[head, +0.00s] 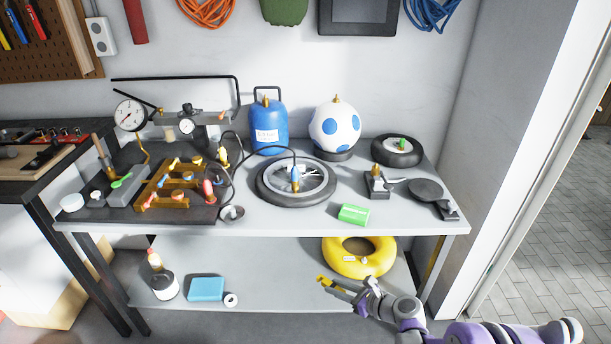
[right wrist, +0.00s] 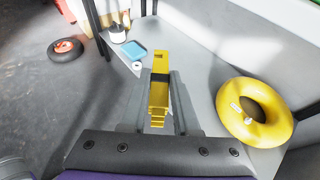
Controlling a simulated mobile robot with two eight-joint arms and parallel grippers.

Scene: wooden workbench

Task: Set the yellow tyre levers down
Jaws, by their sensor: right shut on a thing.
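The yellow tyre levers (right wrist: 159,88) are a narrow yellow bundle with a dark band round the middle. My right gripper (right wrist: 159,100) is shut on them, with one finger on each side. In the head view the levers (head: 325,281) show as a small yellow piece at the tip of my right gripper (head: 350,290), over the front part of the lower shelf (head: 270,270). They look held above the shelf; the exact gap I cannot tell. My left gripper is not in view.
A yellow ring (head: 328,258) lies on the lower shelf, right of and behind the levers. A blue block (head: 206,288), a white roll (head: 231,300) and a bottle (head: 164,285) stand at the shelf's left. The shelf's middle is clear. The upper bench top (head: 300,217) overhangs the shelf.

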